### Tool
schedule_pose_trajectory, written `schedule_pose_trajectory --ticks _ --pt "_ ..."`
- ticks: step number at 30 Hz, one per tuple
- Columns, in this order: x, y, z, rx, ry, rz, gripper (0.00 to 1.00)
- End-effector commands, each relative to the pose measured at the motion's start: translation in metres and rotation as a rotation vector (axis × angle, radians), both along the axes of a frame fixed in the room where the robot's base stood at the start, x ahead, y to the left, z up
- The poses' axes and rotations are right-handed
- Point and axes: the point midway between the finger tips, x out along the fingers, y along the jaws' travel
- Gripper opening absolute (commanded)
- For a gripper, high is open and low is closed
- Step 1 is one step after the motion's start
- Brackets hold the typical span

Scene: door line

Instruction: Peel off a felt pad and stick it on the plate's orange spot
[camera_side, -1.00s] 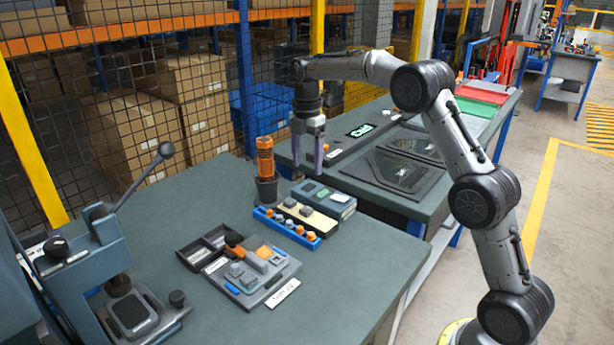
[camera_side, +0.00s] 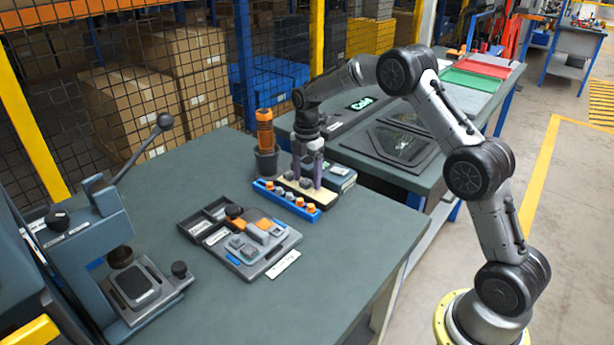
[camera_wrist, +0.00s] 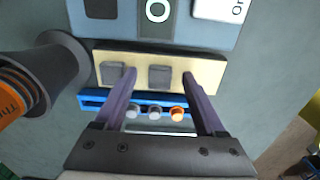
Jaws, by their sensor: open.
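Two dark grey felt pads lie on a cream backing strip, which shows in the wrist view (camera_wrist: 207,76). The right pad (camera_wrist: 160,76) lies between my fingers as seen there; the left pad (camera_wrist: 112,74) is partly behind the left finger. My gripper (camera_wrist: 159,74) is open and empty over the strip. In the side view my gripper (camera_side: 306,183) points down at the strip, its fingers hiding part of it. I cannot tell if the fingertips touch it. The grey plate (camera_side: 277,248) lies to the lower left, with an orange patch (camera_side: 264,223) near its back edge.
A blue rack (camera_side: 309,214) with several orange and white pieces runs along the strip's front. A dark holder with an orange-topped tool (camera_side: 265,130) stands left of the strip. A blue-grey box (camera_side: 340,178) is behind. A lever press (camera_side: 135,285) stands at far left.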

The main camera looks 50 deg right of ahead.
Motion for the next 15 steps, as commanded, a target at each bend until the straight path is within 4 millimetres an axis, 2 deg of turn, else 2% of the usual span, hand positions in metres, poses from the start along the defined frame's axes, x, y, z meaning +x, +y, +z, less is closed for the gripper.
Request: schedule_pose_trajectory --ticks 8,15 --pt "-0.0001 0.0 -0.0011 0.0 0.0 0.0 0.71" --pt "0.0 0.0 -0.0009 0.0 0.0 0.0 0.28"
